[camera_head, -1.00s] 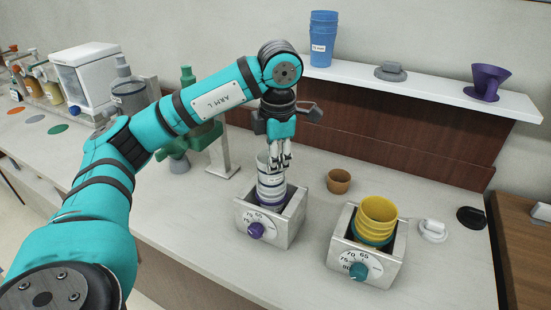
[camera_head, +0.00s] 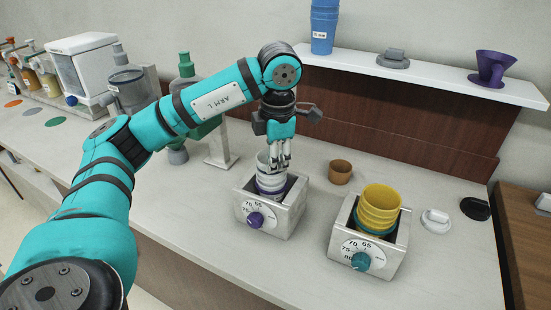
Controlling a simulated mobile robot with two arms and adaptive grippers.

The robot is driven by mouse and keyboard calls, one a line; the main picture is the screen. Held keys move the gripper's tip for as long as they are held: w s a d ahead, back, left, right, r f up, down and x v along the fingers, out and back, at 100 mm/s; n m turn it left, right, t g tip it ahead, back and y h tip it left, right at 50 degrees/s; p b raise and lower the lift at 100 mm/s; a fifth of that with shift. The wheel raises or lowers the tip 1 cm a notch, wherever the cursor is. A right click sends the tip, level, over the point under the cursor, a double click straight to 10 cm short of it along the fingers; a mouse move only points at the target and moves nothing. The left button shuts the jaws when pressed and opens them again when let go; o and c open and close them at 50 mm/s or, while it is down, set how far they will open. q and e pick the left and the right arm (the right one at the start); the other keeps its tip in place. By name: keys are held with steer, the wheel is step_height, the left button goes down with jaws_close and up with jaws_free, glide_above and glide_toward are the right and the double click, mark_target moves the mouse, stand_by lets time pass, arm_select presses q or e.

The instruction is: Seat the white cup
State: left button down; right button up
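My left gripper (camera_head: 279,166) reaches down over the metal box with the purple dial (camera_head: 280,222). Its fingers are close together at the right side of the white cup (camera_head: 263,161) and look shut on its wall. The white cup is upright at the top of a stack of pale cups (camera_head: 270,186) standing in the box. The fingers hide part of the cup, and the box walls hide the lower stack. I cannot tell how deep the white cup sits in the cup below. My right gripper is not in view.
A second metal box with a teal dial (camera_head: 393,265) holds yellow cups (camera_head: 379,203). A small brown cup (camera_head: 341,171) stands behind, between the boxes. A shelf (camera_head: 430,80) at the back carries blue cups (camera_head: 324,28) and a purple dripper (camera_head: 494,66). The counter in front of the boxes is clear.

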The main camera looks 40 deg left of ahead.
arm_select(q)
steer(key=shift+f+b, duration=0.45)
steer(key=shift+f, duration=0.25)
steer(key=c, duration=1.1)
jaws_free()
steer(key=shift+r, duration=0.1)
step_height(320, 180, up, 8)
steer(key=p, duration=0.6)
